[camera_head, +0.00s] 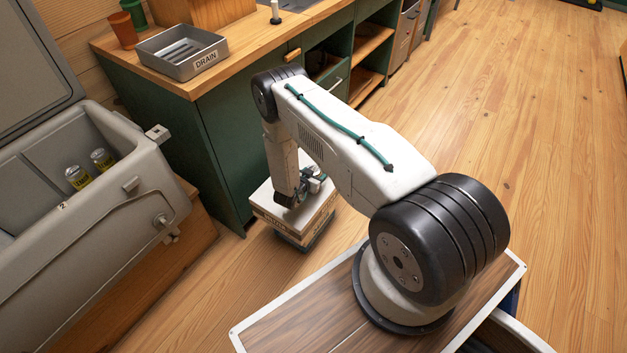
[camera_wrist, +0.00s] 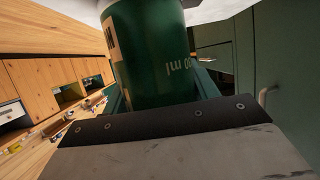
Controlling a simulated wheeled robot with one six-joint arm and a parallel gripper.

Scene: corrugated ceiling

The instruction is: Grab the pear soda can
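A dark green can (camera_wrist: 155,55) with pale lettering fills the upper middle of the wrist view, very close to the camera. Its printed "ml" appears upside down, and its flavour name cannot be read. My gripper (camera_head: 315,182) is low over a pale box in the head view, pointing down. Its teal fingers show on both sides of the can in the wrist view, but I cannot tell whether they press on it. The arm and fingers mostly hide the can in the head view.
The pale box (camera_head: 265,205) stands on the floor beside the green cabinet (camera_head: 235,140). An open grey cooler (camera_head: 115,215) at left holds two yellowish cans (camera_head: 78,177). A drain tray (camera_head: 182,52) and cups (camera_head: 124,30) sit on the counter. The floor at right is clear.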

